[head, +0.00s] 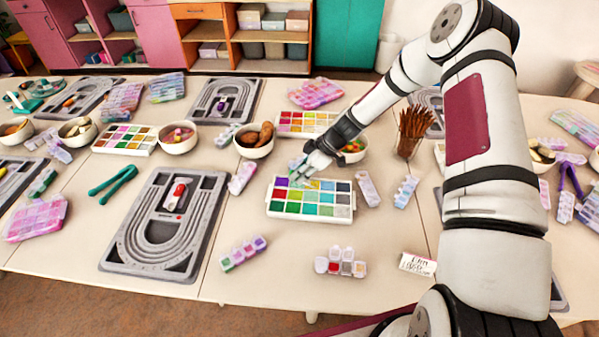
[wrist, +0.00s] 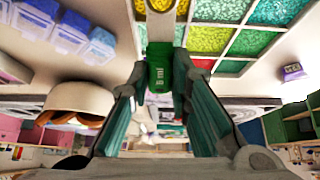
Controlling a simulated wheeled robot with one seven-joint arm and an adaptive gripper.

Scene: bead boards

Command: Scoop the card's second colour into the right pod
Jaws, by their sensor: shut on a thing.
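My gripper (head: 303,171) is at the back left of the white bead tray (head: 311,217). In the wrist view its fingers are closed on the green handle of a scoop (wrist: 158,78) marked 5 ml. A pale part extends from the handle over the tray's yellow and green cells. I cannot tell whether it holds beads. A white card (head: 417,264) with dark writing lies at the front right; its writing is too small to read. An open pod strip (head: 341,264) with red and grey contents lies in front of the tray. Another pod strip (head: 243,252) lies to its left.
A grey bead board (head: 118,246) with a red and white item lies left. A bowl with brown things (head: 253,148) and a second bead tray (head: 283,132) stand behind. A cup of brown sticks (head: 411,135) stands right. The table between tray and front pods is clear.

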